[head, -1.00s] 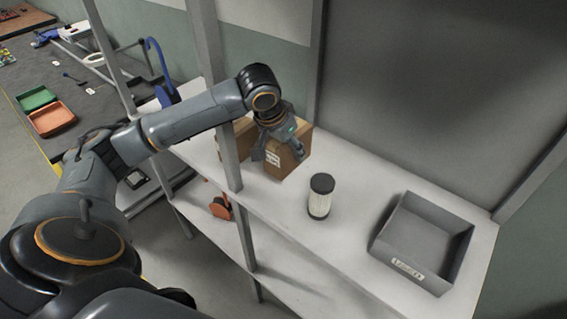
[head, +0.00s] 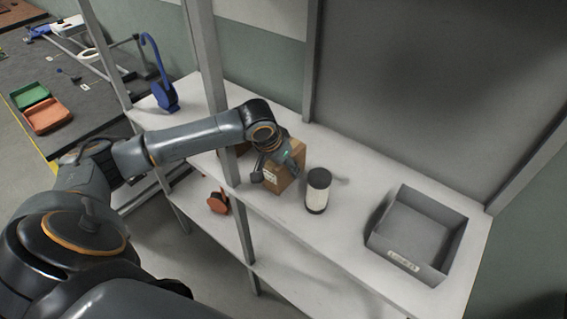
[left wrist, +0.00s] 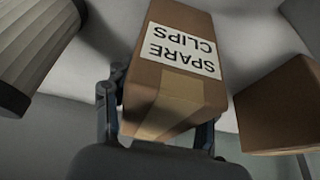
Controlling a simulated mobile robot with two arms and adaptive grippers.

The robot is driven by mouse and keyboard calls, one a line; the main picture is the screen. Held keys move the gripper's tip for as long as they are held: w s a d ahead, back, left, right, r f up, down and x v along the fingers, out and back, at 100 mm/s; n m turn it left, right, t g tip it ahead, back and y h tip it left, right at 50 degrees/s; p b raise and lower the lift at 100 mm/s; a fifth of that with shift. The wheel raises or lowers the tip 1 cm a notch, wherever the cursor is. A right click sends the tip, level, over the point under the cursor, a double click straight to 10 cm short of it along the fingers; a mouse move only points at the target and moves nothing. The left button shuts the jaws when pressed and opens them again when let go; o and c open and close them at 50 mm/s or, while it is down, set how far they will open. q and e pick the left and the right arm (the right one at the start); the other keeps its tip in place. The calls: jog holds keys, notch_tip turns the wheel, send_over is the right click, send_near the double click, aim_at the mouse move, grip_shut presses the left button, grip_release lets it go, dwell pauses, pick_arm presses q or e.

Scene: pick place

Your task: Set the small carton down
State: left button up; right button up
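The small carton (head: 287,177) is a brown box with a white label on the white shelf unit. In the left wrist view the carton (left wrist: 180,75) reads "SPARE CLIPS", upside down in the picture. My left gripper (head: 263,172) is at the carton, with a finger on either side of it, and looks shut on it. The fingers (left wrist: 157,120) also show in the left wrist view. The carton is at or just above the shelf board (head: 350,240); I cannot tell if it touches. My right gripper is not in view.
A second brown carton (left wrist: 285,110) stands close beside, mostly hidden in the head view. A white canister with a dark lid (head: 318,190) stands to the right, then a grey open bin (head: 415,232). A shelf post (head: 212,90) rises near my arm.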

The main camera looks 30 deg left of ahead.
pick_arm(q)
jog(key=shift+o, duration=1.4)
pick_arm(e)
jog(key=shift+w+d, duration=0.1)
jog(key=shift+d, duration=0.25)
pick_arm(q)
jog(key=b+v, duration=0.1)
jog(key=v, duration=1)
jog(key=shift+r, duration=0.2)
jog(key=shift+s+r, duration=0.15)
jog(key=shift+r, duration=0.3)
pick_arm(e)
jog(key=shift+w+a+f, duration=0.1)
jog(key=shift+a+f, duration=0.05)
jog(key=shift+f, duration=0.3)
